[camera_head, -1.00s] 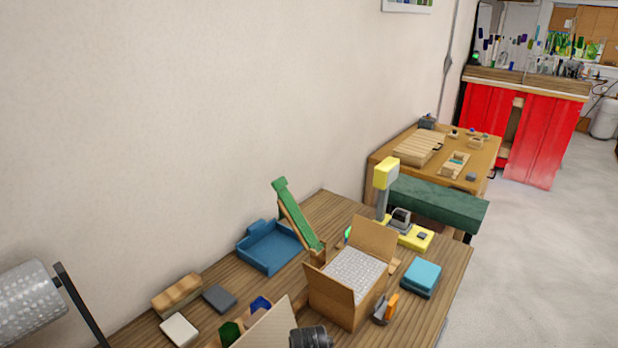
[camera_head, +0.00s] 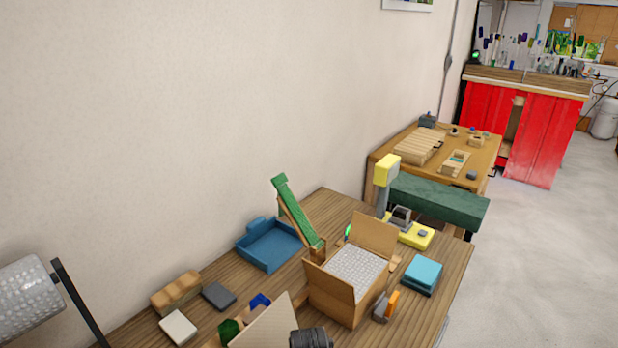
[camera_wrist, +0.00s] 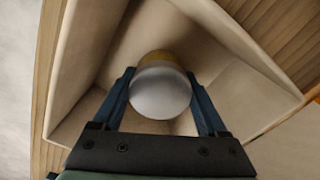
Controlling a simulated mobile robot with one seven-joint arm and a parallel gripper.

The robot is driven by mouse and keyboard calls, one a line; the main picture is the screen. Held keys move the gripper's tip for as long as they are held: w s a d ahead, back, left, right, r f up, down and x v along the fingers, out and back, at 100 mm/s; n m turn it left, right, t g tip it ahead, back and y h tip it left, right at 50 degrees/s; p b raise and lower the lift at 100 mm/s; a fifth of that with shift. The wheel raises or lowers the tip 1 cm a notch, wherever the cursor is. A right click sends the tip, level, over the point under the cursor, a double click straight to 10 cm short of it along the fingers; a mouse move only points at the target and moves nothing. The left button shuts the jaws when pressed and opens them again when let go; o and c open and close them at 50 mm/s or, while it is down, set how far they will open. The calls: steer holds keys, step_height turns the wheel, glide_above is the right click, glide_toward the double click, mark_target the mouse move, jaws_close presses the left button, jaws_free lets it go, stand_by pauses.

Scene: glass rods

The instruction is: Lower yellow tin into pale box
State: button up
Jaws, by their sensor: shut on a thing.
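In the wrist view my gripper (camera_wrist: 162,92) is shut on the yellow tin (camera_wrist: 155,57), one blue finger on each side. The tin shows a round whitish-grey end toward the camera and a thin yellow band at its far edge. The tin and fingers appear within the opening of the pale box (camera_wrist: 225,55), whose beige walls surround them. Whether the tin touches the box floor is hidden. In the head view a pale panel (camera_head: 265,325) at the bottom edge may be part of this box. The tin cannot be made out there.
A cardboard box (camera_head: 332,302) with raised flaps and pale contents stands on the wooden table. A blue tray (camera_head: 270,250), green ramp (camera_head: 297,210), yellow stand (camera_head: 410,235) and teal block (camera_head: 422,273) are around it. Small blocks lie near the front left.

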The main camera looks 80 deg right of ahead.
steer(key=o, duration=1.4)
step_height(320, 180, up, 13)
steer(key=shift+b, duration=0.35)
